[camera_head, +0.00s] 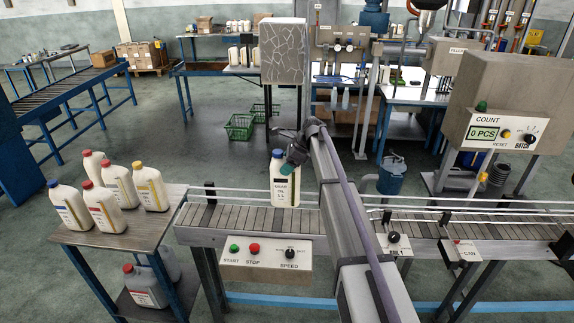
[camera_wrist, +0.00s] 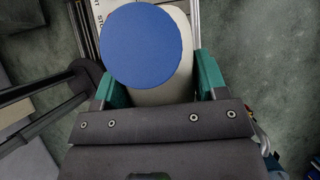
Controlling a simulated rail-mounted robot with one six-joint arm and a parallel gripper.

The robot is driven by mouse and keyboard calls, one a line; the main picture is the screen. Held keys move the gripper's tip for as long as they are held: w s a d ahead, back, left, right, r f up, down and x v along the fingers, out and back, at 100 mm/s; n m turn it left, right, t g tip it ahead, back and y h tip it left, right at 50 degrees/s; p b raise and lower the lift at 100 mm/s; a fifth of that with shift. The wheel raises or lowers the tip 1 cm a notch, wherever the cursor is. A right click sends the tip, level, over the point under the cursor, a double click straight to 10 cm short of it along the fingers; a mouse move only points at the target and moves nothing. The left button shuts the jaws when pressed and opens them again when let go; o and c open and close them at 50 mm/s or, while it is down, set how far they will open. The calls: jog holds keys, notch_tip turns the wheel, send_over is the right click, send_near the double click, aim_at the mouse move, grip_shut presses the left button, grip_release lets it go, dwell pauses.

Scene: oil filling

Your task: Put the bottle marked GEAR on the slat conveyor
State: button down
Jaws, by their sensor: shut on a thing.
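The bottle marked GEAR (camera_head: 285,186) is cream with a blue cap and a dark-lettered label. It is upright at the slat conveyor (camera_head: 238,220), its base at the slats; I cannot tell whether it rests on them or hangs just above. My gripper (camera_head: 294,158) is shut on its upper part. In the wrist view my gripper (camera_wrist: 161,84) has a green finger on each side of the bottle (camera_wrist: 172,92), and the round blue cap (camera_wrist: 142,45) hides much of it.
Several cream bottles with red, blue and yellow caps stand on a side table (camera_head: 120,238) at the left. A grey jug (camera_head: 145,285) is on its lower shelf. A START/STOP panel (camera_head: 263,257) is on the conveyor's front. A guide rail (camera_head: 240,190) runs along its back.

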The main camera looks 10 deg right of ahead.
aim_at(287, 185)
jog(key=shift+f+b, duration=4.15)
jog(key=shift+f, duration=0.15)
jog(key=shift+f+b, duration=0.5)
jog(key=shift+b, duration=0.05)
jog(key=shift+c, duration=0.5)
grip_release()
jog(key=shift+s+d, duration=0.1)
